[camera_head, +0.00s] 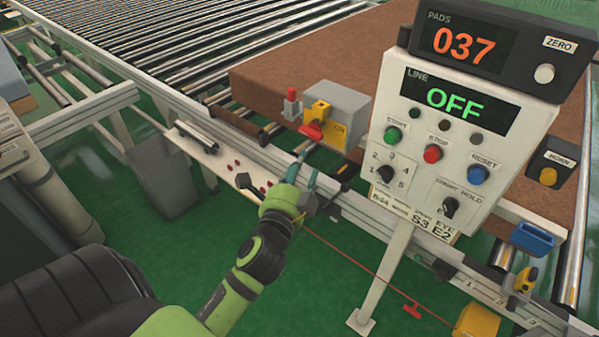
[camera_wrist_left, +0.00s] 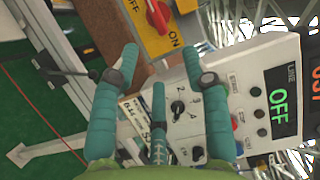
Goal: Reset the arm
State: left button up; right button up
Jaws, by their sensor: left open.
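My left gripper (camera_head: 320,176) is at the end of my green left arm (camera_head: 252,260), in the middle of the head view. Its teal fingers are spread, with nothing between them. In the left wrist view the open fingers (camera_wrist_left: 160,58) point up the picture, toward a yellow switch plate with a red knob (camera_wrist_left: 159,17). In the head view the yellow switch box (camera_head: 328,120) is beyond the gripper, apart from it. The control panel (camera_head: 452,150), with a display reading OFF, stands right of the gripper. My right gripper is in neither view.
A blue RESET button (camera_head: 478,174) and a red STOP button (camera_head: 432,154) are on the panel. A roller conveyor (camera_head: 170,40) and a brown pad (camera_head: 270,75) lie behind. A red cord (camera_head: 355,262) hangs below the gripper. Green floor (camera_head: 130,235) is open at left.

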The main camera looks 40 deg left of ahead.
pick_arm(q)
jog(key=shift+s+d, duration=0.15)
jog(key=shift+s, duration=0.3)
jog(key=s+d+f+n+g+h+b, duration=0.1)
jog(key=s+d+f+g, duration=0.15)
jog(key=f, duration=1.05)
jog(key=s+d+f+n+g+h+b, duration=0.1)
jog(key=s+f+n+g+h, duration=0.15)
jog(key=f, duration=1.05)
jog(key=s+d+f+n+g+h+b, duration=0.1)
jog(key=s+d+f+g, duration=0.15)
jog(key=f, duration=1.05)
jog(key=s+d+f+n+g+b, duration=0.1)
jog(key=s+f+n+g, duration=0.25)
jog(key=s+f, duration=0.95)
jog(key=s+f+n+g, duration=0.2)
jog(key=s+f, duration=0.3)
jog(key=s, duration=0.3)
jog(key=s+f+n+g+h+b, duration=0.1)
jog(key=s+f+g, duration=0.2)
jog(key=s, duration=0.6)
jog(key=shift+s+f+n, duration=0.3)
jog(key=shift+f+n, duration=0.1)
jog(key=shift+f, duration=0.5)
jog(key=shift+d, duration=0.15)
